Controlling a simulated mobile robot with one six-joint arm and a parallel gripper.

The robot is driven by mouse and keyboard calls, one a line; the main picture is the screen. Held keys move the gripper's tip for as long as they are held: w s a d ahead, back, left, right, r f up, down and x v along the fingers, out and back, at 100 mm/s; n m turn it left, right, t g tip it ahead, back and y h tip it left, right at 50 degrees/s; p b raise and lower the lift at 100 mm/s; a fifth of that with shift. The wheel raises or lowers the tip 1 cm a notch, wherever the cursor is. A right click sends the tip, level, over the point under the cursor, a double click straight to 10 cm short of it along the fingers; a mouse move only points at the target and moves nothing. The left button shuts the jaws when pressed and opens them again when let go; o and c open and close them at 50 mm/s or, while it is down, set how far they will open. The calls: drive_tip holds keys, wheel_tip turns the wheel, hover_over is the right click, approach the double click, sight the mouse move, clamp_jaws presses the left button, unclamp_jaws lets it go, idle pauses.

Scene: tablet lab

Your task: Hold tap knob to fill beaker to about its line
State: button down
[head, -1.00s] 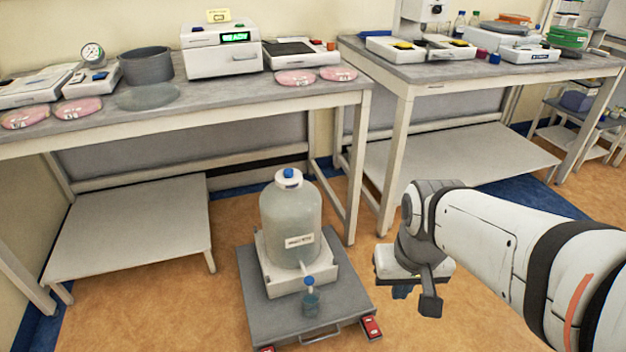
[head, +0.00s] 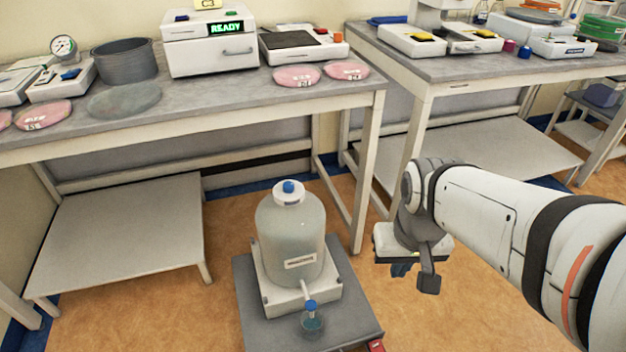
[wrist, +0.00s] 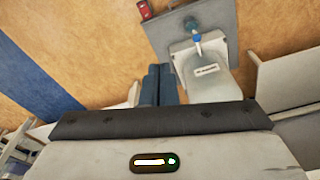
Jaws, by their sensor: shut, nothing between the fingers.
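The large translucent carboy (head: 292,236) with a blue cap stands on a white stand on a grey cart. Its tap, with a blue knob (head: 310,305), points toward the front. A small beaker (head: 312,324) with bluish content stands below the tap; its line is too small to make out. My gripper (head: 401,269) is to the right of the carboy, apart from it and empty. In the wrist view the blue-grey fingers (wrist: 158,84) are together, and the carboy (wrist: 207,81) and blue knob (wrist: 196,38) lie to their right.
The grey cart (head: 258,317) bears the stand and the beaker. Behind it are two benches with instruments, such as a device reading READY (head: 208,42). Low shelves (head: 125,240) lie beneath the benches. Open floor (head: 470,320) lies right of the cart.

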drive_tip(key=shift+a, duration=0.15)
drive_tip(key=n+g+b, duration=0.1)
drive_tip(key=n+b, duration=0.2)
drive_tip(key=b, duration=0.5)
hover_over(311, 305)
wheel_tip(311, 305, down, 34)
wheel_tip(311, 305, down, 14)
drive_tip(key=b, duration=0.5)
